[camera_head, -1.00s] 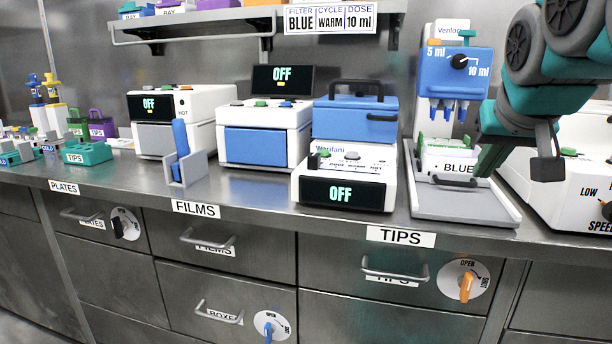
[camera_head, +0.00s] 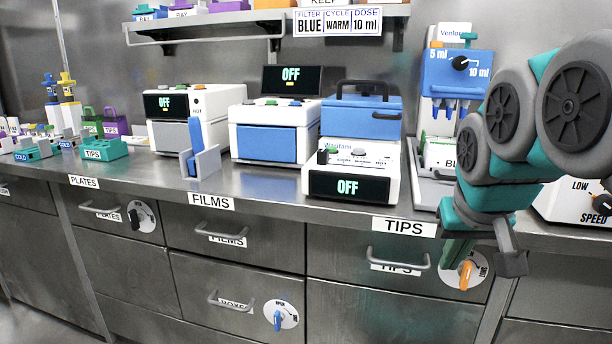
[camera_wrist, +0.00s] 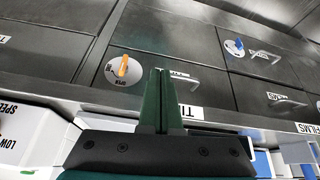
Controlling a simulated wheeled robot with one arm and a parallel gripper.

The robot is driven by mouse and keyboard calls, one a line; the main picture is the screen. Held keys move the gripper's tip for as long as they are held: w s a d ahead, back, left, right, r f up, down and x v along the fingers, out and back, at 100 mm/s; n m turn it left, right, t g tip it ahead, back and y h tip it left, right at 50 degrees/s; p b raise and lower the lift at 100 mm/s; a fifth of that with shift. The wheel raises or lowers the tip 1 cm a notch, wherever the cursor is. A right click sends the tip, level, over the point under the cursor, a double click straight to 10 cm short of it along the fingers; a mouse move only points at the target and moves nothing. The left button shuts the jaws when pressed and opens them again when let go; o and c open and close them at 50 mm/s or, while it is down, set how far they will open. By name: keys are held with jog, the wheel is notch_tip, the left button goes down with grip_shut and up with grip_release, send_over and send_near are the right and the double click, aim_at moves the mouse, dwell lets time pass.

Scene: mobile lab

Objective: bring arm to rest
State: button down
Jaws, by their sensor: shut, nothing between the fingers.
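My arm is folded at the right of the head view. My gripper (camera_head: 455,262) hangs in front of the counter's front edge, by the TIPS drawer (camera_head: 395,262) and its orange knob (camera_head: 465,275). In the wrist view my gripper's green fingers (camera_wrist: 159,75) are pressed together with nothing between them. Behind the fingers the wrist view shows the drawer fronts, with the orange knob (camera_wrist: 123,66) left of the fingertips.
The steel counter (camera_head: 255,185) carries a blue-lidded device (camera_head: 360,115), white devices with OFF displays, a blue dispenser (camera_head: 458,75) and a green TIPS rack (camera_head: 100,148). My arm partly hides the dispenser's base. Drawers below are shut. A shelf (camera_head: 205,25) hangs above.

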jog(key=s+a+f+g, duration=0.3)
jog(key=s+f, duration=0.7)
jog(key=f, duration=0.1)
jog(key=s+a+f+n+g+y+p, duration=0.1)
jog(key=s+a+f+g, duration=0.2)
jog(key=s+f, duration=0.8)
jog(key=shift+a+n+g, duration=0.3)
jog(key=shift+g, duration=0.2)
